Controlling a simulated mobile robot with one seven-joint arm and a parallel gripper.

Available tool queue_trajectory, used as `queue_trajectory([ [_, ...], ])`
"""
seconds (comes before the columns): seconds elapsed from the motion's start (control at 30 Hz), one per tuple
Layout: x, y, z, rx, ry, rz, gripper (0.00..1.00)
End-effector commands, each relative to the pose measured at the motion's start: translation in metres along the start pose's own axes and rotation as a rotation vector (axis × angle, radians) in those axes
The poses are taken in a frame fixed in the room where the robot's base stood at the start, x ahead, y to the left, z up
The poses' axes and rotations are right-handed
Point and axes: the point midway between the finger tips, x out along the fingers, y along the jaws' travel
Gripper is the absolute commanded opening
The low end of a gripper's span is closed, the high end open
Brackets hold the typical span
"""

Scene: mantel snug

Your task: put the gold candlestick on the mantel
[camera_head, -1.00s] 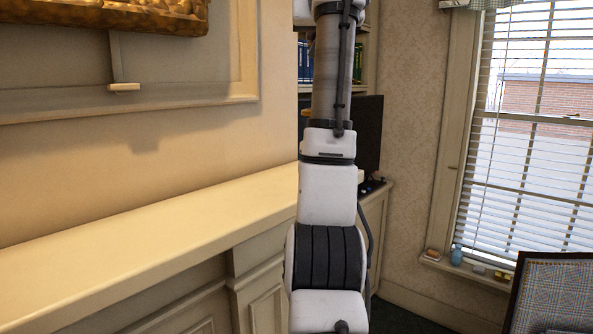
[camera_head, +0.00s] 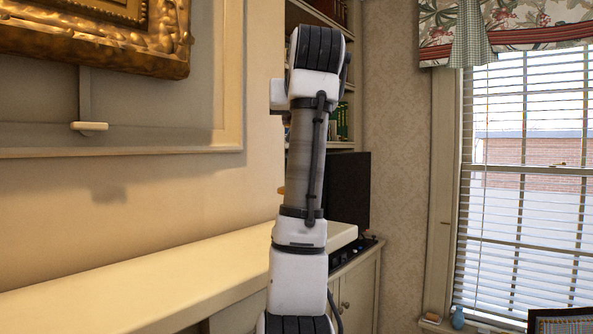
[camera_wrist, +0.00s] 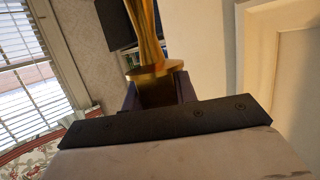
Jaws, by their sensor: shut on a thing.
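A gold picture frame (camera_head: 130,58) hangs on the wall above the mantel. A dark screen (camera_head: 348,190) and a bookshelf stand beyond my arm.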

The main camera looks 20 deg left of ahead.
Motion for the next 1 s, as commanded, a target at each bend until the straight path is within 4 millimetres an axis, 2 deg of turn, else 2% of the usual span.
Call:
queue_trajectory([
  [0.03, 0.005, 0.0, 0.012, 0.001, 0.0, -0.001, 0.0],
  [0.13, 0.01, -0.001, 0.03, 0.001, 0.001, -0.001, 0.0],
  [0.37, 0.015, -0.001, 0.048, -0.001, 0.002, -0.001, 0.0],
  [0.6, 0.024, 0.0, 0.076, 0.0, 0.001, 0.0, 0.0],
  [1.0, 0.026, 0.0, 0.083, 0.0, 0.001, 0.0, 0.0],
])
